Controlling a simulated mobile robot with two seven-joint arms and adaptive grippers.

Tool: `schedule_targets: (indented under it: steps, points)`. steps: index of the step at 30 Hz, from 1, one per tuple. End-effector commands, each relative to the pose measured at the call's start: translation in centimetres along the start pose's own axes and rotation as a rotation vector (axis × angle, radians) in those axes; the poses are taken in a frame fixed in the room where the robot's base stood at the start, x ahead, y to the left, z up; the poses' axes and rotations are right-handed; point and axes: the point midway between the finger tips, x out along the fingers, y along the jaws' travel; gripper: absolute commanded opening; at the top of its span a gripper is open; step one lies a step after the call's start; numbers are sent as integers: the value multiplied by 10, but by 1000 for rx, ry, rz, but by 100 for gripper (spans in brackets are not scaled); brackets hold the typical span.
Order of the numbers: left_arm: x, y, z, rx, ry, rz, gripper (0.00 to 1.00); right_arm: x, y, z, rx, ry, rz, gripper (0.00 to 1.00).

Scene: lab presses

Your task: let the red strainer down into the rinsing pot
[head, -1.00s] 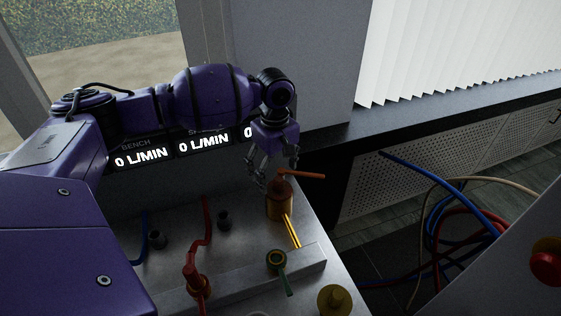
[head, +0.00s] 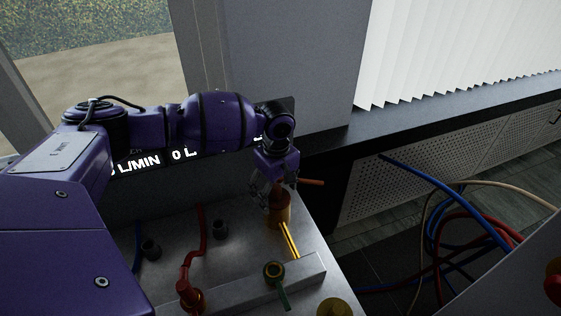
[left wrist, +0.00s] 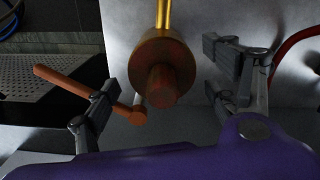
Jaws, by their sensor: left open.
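I see no red strainer and no rinsing pot in either view. My left gripper (head: 275,192) is open at a copper-coloured valve (head: 280,213) with an orange lever (head: 311,182) on the metal bench. In the left wrist view my open fingers (left wrist: 160,88) stand on both sides of the valve's round body and stem (left wrist: 164,84). The orange lever (left wrist: 75,87) reaches out to the left, past the left finger. I cannot tell whether a finger touches it. My right gripper is not in view.
The bench top (head: 245,258) carries a red pipe with a valve (head: 190,293), dark stubs (head: 220,229), a brass-ringed fitting with a green lever (head: 274,271) and yellow tubes (head: 289,240). Flow displays (head: 155,162) stand behind my arm. Coiled hoses (head: 465,240) lie at the right.

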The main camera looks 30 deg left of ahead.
Motion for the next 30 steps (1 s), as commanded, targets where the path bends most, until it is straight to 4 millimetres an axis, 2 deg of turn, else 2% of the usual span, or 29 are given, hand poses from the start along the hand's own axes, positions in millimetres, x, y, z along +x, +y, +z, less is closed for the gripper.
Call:
schedule_targets:
  steps: [5,20,26,30]
  points:
    - [0,0,0,0,0,1,79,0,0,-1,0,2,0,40]
    - [-1,0,0,-1,0,1,15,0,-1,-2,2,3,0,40]
    - [-1,0,-1,-1,1,2,14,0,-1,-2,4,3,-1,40]
    - [-12,1,-1,-1,1,5,14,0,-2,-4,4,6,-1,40]
